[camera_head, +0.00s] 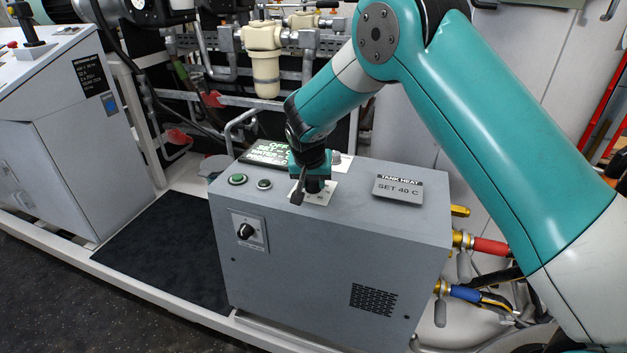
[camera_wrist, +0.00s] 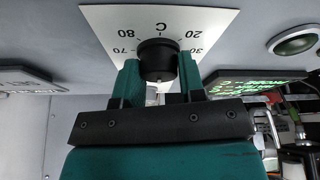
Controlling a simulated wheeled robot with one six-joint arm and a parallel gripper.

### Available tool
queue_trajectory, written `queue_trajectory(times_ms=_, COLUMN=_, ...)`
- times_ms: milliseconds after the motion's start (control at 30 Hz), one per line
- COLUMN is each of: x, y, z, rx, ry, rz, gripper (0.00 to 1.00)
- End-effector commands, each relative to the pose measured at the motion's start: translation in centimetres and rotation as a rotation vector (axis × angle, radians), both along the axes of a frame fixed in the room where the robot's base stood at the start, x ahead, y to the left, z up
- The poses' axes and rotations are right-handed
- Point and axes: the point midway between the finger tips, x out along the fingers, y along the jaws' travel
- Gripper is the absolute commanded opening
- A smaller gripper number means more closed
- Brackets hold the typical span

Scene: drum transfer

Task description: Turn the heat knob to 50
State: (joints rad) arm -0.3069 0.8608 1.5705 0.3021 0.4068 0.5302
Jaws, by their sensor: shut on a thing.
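The heat knob (camera_wrist: 158,58) is black and round, on a white dial plate (camera_wrist: 205,22) marked in C; 20, 30, 70 and 80 show upside down. In the head view the plate (camera_head: 327,190) lies on top of the grey cabinet (camera_head: 300,258), with the knob hidden behind my gripper. My gripper (camera_wrist: 159,70) has its two green fingers on either side of the knob, shut on it. In the head view my gripper (camera_head: 313,188) points down at the plate. I cannot see the knob's pointer or its setting.
A sign (camera_head: 398,188) on the cabinet top reads TANK HEAT SET 40 C. A lit green display (camera_head: 264,153) stands behind two green buttons (camera_head: 238,180). A black selector (camera_head: 246,231) is on the front face.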

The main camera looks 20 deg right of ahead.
Motion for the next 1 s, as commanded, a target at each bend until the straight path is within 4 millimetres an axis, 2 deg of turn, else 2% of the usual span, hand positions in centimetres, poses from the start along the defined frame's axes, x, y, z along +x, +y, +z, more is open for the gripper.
queue_trajectory(times_ms=433, x=-0.2, y=-0.2, z=-0.1, rx=-0.004, ry=0.008, rz=-0.014, gripper=0.13)
queue_trajectory(times_ms=467, x=-0.2, y=-0.2, z=-0.1, rx=-0.004, ry=0.008, rz=-0.014, gripper=0.39)
queue_trajectory(times_ms=567, x=-0.1, y=-0.2, z=-0.1, rx=-0.003, ry=0.006, rz=-0.013, gripper=0.61)
queue_trajectory(times_ms=867, x=-0.1, y=0.0, z=0.1, rx=-0.002, ry=0.002, rz=-0.010, gripper=0.61)
queue_trajectory(times_ms=1000, x=-0.5, y=0.3, z=1.3, rx=-0.001, ry=0.000, rz=-0.009, gripper=0.61)
